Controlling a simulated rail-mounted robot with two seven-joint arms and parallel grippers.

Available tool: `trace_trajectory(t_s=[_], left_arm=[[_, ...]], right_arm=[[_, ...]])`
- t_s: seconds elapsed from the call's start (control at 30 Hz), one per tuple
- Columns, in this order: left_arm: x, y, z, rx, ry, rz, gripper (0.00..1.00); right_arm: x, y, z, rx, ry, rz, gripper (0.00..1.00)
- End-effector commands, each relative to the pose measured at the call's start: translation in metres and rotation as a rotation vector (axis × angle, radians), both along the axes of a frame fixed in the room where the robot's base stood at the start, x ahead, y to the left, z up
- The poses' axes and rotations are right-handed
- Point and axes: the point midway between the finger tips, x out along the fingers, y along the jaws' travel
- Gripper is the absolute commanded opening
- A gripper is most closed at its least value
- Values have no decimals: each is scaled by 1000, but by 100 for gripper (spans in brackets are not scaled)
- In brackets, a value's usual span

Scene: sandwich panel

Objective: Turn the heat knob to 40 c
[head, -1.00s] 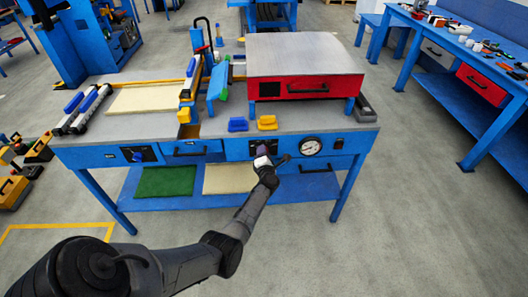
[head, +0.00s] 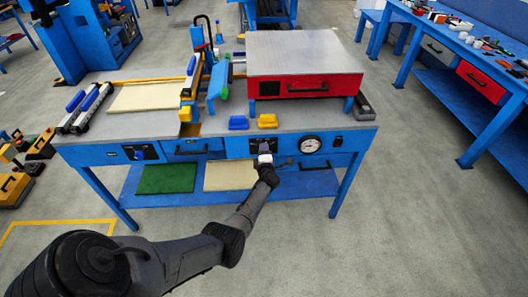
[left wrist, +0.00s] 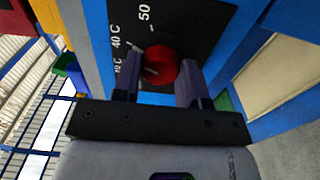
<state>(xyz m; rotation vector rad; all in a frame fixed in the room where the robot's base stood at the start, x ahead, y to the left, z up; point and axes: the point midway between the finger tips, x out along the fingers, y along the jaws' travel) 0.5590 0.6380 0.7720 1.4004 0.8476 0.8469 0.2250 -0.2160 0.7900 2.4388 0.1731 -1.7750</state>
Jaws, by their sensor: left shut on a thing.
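The heat knob is a round red knob (left wrist: 160,66) on a black dial plate (left wrist: 190,22) in the left wrist view. White marks on the plate read 50, 40 C and a partly hidden lower value. A pale line on the knob points toward the lower marks, below 40 C; its exact reading is hard to tell. My left gripper (left wrist: 160,80) is shut on the knob, one finger on each side. In the head view my left gripper (head: 265,162) covers the knob at the bench front. My right gripper is not in view.
A round gauge (head: 310,145) sits right of the dial on the blue bench front. Another dial (head: 140,153) is at the left. A red press (head: 300,84), a blue block (head: 238,122) and a yellow block (head: 267,121) are on top.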

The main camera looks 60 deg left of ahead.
Motion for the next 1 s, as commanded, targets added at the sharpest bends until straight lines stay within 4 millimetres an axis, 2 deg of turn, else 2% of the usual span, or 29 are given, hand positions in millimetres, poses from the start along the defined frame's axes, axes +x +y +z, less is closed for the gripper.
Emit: trace_trajectory(t_s=[0.27,0.3,0.57,0.83,1.0], left_arm=[[0,0,-1,-1,0,1,15],[0,0,-1,-1,0,0,40],[0,0,0,-1,0,0,64],[-1,-2,0,-1,0,0,64],[-9,-19,2,-3,-1,-1,64]], right_arm=[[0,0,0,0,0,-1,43],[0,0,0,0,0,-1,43],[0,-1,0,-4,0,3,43],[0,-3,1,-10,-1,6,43],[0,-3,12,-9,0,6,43]])
